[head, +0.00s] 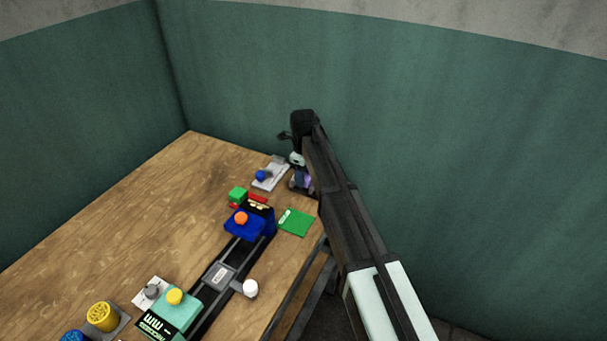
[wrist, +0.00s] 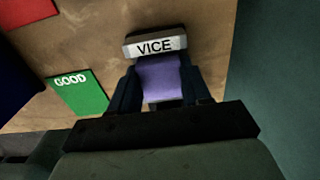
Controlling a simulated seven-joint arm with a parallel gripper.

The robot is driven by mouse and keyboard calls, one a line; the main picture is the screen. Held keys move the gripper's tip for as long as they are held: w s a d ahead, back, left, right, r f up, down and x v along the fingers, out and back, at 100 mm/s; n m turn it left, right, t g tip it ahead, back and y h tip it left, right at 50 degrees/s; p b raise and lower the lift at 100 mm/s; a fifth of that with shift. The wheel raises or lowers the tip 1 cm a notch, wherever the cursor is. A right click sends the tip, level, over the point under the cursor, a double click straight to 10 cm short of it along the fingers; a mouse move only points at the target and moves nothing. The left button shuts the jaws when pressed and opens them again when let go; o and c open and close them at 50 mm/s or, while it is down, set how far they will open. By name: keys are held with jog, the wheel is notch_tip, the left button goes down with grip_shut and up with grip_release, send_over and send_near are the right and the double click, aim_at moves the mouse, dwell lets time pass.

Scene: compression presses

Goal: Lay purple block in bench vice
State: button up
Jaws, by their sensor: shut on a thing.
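The purple block (wrist: 160,78) is between the two fingers of my gripper (wrist: 158,95) in the wrist view. My gripper is shut on it. The bench vice (wrist: 153,45), a grey piece labelled VICE, shows just beyond the block. From this angle I cannot tell whether the block touches the vice or sits in its jaws. In the head view the block (head: 307,181) shows as a small purple patch beside my arm at the table's far right edge. My arm hides most of the vice there.
A green GOOD pad (wrist: 80,93) lies left of my gripper, with a red pad (wrist: 25,12) beyond it. The wall is close on the right.

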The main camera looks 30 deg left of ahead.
jog(key=shift+f, duration=0.4)
jog(key=o, duration=1.2)
jog(key=shift+c, duration=0.2)
jog(key=shift+r, duration=0.15)
